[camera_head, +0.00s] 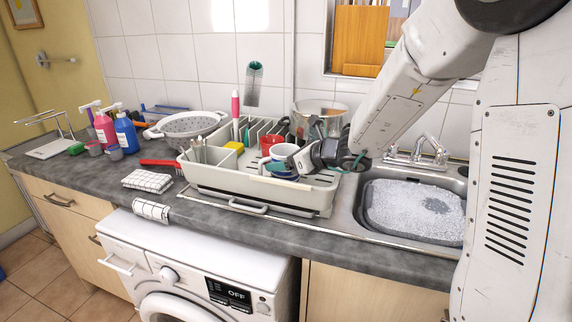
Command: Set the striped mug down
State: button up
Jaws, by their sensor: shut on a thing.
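The striped mug (283,151), white with blue, is at the right part of the pale dish rack (225,181). My gripper (291,160) reaches in from the right and is shut on the mug. The fingers hide part of its lower side. The mug is over or inside the rack; I cannot tell whether its base touches the rack floor.
A red mug (268,143) stands close behind left of the striped mug. A steel pot (319,117) is behind, a colander (186,124) to the left. The sink (414,212) with foam is right. Folded checked cloths (147,179) lie on the counter left of the rack.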

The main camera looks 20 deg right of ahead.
jog(key=shift+f, duration=0.6)
jog(key=o, duration=1.5)
jog(key=shift+f, duration=0.15)
jog(key=shift+c, duration=0.2)
